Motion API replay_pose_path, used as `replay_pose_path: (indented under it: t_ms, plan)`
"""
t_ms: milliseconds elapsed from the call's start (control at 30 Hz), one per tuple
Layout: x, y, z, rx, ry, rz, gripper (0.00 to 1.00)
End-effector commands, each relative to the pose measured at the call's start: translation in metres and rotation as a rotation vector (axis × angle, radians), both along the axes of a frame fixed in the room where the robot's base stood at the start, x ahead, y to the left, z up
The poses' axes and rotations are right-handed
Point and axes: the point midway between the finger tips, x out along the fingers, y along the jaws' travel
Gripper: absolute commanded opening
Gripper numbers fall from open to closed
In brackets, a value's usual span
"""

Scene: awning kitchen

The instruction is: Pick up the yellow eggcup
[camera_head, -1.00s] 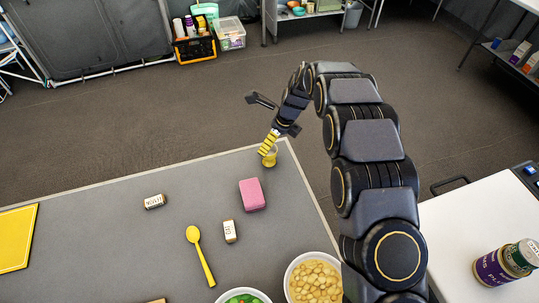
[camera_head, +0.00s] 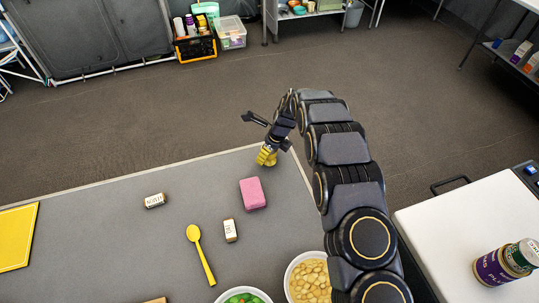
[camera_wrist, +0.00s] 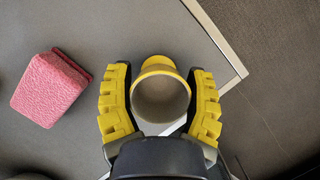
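The yellow eggcup (camera_wrist: 158,63) stands near the far right corner of the grey table, and in the wrist view I look down into its round bowl. My gripper (camera_wrist: 161,98) is around it, with one yellow ribbed finger on each side and the cup centred between them. The fingers are apart; whether they touch the cup's sides is hard to tell. In the head view my gripper (camera_head: 266,158) points down at the table corner, and its fingers largely hide the eggcup.
A pink sponge-like block (camera_head: 252,193) lies nearby, left of the fingers in the wrist view (camera_wrist: 50,88). A yellow spoon (camera_head: 200,255), two small labelled blocks (camera_head: 155,200) (camera_head: 230,230) and bowls (camera_head: 309,281) (camera_head: 243,296) are nearer. The table edge (camera_wrist: 215,35) is close to the eggcup.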

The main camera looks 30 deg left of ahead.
Motion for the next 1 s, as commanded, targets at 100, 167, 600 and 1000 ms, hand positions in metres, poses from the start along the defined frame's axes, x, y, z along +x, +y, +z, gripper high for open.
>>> replay_pose_path:
  t_ms: [100, 167, 600, 1000]
  plan:
    - [0.0, 0.0, 0.0, 0.0, 0.0, 0.0, 0.15]
    - [0.0, 0.0, 0.0, 0.0, 0.0, 0.0, 0.15]
    - [0.001, 0.0, 0.01, 0.002, -0.002, -0.001, 0.15]
    - [-0.028, -0.022, 0.074, 0.001, 0.0, -0.001, 0.15]
